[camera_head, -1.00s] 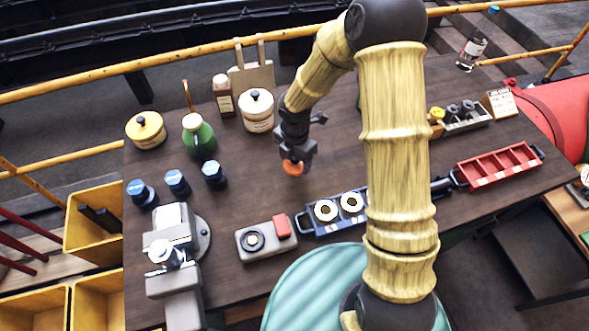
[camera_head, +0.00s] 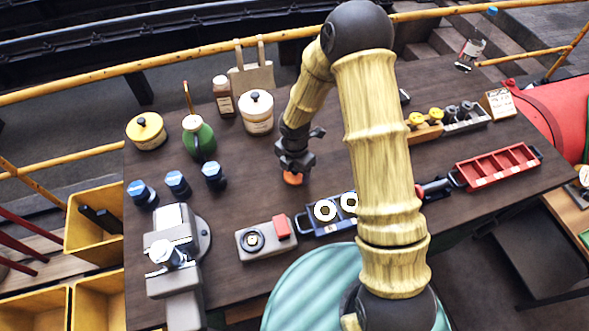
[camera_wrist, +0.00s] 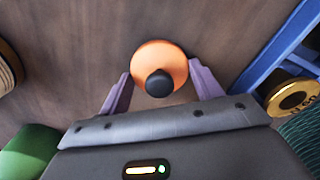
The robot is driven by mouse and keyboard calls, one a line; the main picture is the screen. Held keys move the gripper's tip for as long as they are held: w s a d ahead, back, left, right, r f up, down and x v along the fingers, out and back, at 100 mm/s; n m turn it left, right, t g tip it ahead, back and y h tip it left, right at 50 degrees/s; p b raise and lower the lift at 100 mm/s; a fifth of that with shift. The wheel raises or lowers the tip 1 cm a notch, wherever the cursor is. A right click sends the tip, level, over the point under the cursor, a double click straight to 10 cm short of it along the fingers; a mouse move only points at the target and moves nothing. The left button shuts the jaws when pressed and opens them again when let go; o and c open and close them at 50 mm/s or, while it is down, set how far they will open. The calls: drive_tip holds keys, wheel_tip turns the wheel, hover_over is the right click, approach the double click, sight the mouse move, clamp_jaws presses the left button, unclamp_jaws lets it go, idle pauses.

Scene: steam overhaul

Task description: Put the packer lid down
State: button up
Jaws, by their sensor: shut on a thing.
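The packer lid is an orange disc with a black knob. In the wrist view the lid (camera_wrist: 150,58) lies between the two purple fingertips of my gripper (camera_wrist: 158,88), which is shut on it by the black knob. In the head view the orange lid (camera_head: 293,179) shows under my gripper (camera_head: 294,165), at or very close to the dark wooden tabletop (camera_head: 250,200). I cannot tell whether its underside touches the wood.
Bare table surrounds the lid.

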drive_tip(key=shift+f, duration=0.1)
drive_tip(key=o, duration=1)
wheel_tip(320, 180, up, 12)
drive_tip(key=shift+b, duration=0.4)
